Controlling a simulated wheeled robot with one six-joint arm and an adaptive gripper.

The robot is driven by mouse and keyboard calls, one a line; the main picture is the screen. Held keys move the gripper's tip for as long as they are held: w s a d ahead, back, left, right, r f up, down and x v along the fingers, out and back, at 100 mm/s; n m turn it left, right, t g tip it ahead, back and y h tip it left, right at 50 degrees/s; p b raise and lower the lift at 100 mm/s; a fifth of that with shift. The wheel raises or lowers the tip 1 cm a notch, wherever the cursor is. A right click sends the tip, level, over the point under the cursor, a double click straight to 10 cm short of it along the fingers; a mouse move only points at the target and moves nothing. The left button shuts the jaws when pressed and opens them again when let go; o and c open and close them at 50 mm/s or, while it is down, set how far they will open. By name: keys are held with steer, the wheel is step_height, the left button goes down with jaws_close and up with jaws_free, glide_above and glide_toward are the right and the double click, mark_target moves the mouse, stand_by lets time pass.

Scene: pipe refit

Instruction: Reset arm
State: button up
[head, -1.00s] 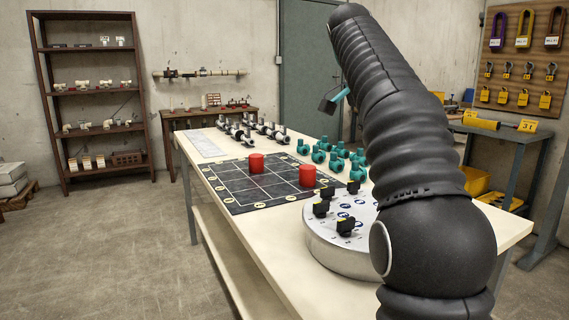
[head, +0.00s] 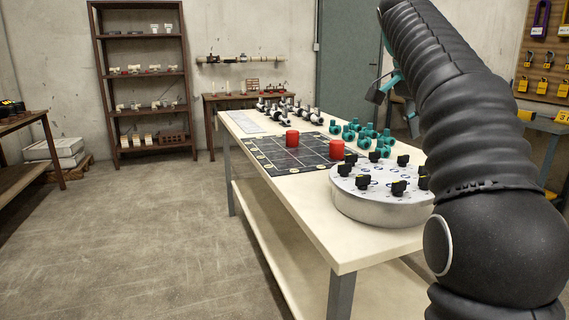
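My arm rises along the right side, covered in a black ribbed sleeve. My gripper (head: 394,112) shows partly behind it, above the far right part of the workbench (head: 300,213). Two teal and dark fingers stand apart with nothing visible between them, so it looks open and empty. The arm hides the rest of the gripper. Below it, several teal pipe fittings (head: 367,131) stand on the bench.
A round silver base (head: 378,208) with several black knobs (head: 398,188) stands near the arm. Grey-white fittings (head: 300,111) lie behind. A shelf (head: 143,80) stands at the back.

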steer(key=s+a+f+n+t+y, duration=0.1)
steer(key=s+a+f+n, duration=0.2)
steer(key=s+f, duration=0.5)
steer(key=s+a+f+n+t+y, duration=0.1)
steer(key=s+a+f+n, duration=0.3)
steer(key=s+f, duration=0.5)
steer(key=s+a+f+n+t+y, duration=0.2)
steer(key=s+a+f+n, duration=0.2)
steer(key=s+f, duration=0.5)
step_height(320, 180, down, 3)
steer(key=n, duration=0.2)
steer(key=shift+a+f+n, duration=0.2)
steer(key=shift+a+n, duration=0.05)
steer(key=shift+n, duration=0.05)
